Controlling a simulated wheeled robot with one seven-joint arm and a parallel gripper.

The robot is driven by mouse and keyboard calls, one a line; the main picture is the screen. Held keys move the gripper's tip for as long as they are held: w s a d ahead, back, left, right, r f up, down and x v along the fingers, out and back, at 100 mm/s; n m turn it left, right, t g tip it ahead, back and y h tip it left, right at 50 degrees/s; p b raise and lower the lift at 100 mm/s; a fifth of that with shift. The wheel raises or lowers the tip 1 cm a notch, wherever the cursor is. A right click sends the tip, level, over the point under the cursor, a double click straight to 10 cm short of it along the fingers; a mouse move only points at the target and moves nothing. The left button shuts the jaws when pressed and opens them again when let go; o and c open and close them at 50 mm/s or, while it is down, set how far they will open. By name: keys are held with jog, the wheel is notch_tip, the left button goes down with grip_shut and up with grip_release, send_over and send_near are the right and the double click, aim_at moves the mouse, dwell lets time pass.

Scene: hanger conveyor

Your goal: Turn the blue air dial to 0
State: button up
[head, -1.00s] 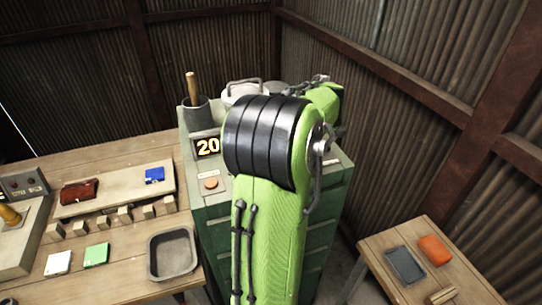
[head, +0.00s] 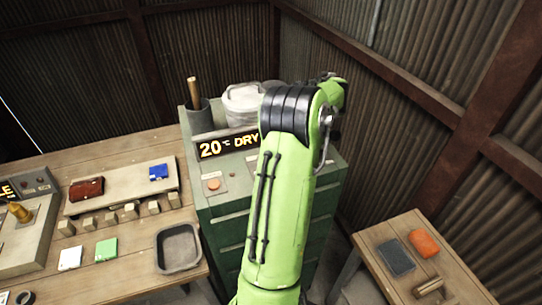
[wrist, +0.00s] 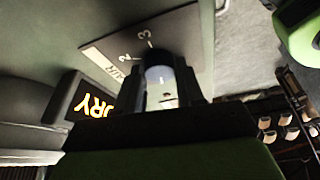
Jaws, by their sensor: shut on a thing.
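The air dial (wrist: 159,75) shows in the wrist view as a pale bluish knob on a grey plate (wrist: 104,52) marked with a 2 and a 3. My gripper (wrist: 166,80) is shut on the dial, one dark finger on each side. I cannot tell which number the dial points to. In the head view my green arm hides the dial and the gripper.
A lit display (head: 228,145) reading 20 °C DRY stands on the green cabinet (head: 232,208), above an orange button (head: 214,184). A white-topped vessel (head: 241,104) stands behind. A wooden bench (head: 125,262) is at left, a small table (head: 380,235) at right.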

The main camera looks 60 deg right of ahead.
jog(key=shift+n+g+y+p, duration=0.3)
jog(key=shift+n+p, duration=0.15)
jog(key=shift+n, duration=0.45)
jog(key=o, duration=1)
jog(key=p+v, duration=0.5)
jog(key=v, duration=1)
jog(key=shift+d+r, duration=0.15)
jog(key=shift+r, duration=0.2)
